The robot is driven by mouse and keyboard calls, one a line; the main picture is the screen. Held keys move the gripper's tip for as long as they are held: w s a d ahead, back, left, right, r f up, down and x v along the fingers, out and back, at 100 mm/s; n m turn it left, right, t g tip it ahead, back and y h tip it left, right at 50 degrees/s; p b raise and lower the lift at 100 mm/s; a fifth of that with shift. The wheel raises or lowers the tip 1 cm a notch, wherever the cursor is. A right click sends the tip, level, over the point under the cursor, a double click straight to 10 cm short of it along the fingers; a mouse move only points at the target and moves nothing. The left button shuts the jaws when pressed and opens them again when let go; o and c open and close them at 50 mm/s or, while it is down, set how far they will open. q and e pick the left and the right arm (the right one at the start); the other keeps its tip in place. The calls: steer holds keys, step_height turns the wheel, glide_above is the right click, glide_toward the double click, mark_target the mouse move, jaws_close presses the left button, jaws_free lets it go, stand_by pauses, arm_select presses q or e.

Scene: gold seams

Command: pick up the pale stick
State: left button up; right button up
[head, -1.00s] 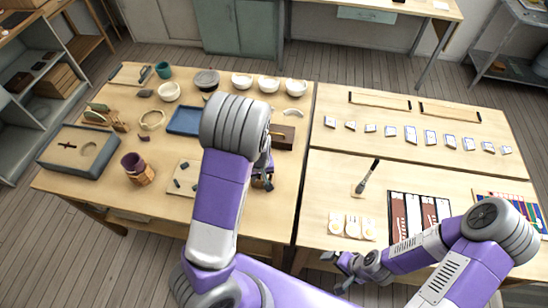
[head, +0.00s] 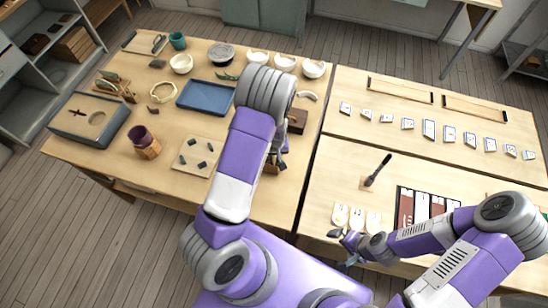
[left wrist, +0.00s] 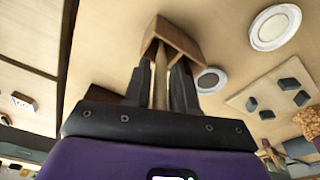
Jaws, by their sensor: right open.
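The pale stick (left wrist: 160,75) stands upright in a small wooden box (left wrist: 182,38) in the left wrist view. My left gripper (left wrist: 166,75) has its two dark fingers on either side of the stick. They are very near it, but I cannot tell whether they touch it. In the head view my left gripper (head: 273,160) is low over the left table, beside the wooden box. My left arm hides much of that spot, and the stick is not clear there. My right gripper (head: 345,246) is open at the front edge of the right table, far from the stick.
A dark brown box (head: 297,121) stands just behind my left gripper. A blue tray (head: 206,96), a board with dark pieces (head: 197,157) and a brown cup (head: 144,143) lie to the left. A brush (head: 378,170) and rows of tiles are on the right table.

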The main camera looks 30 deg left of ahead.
arm_select(q)
jaws_close()
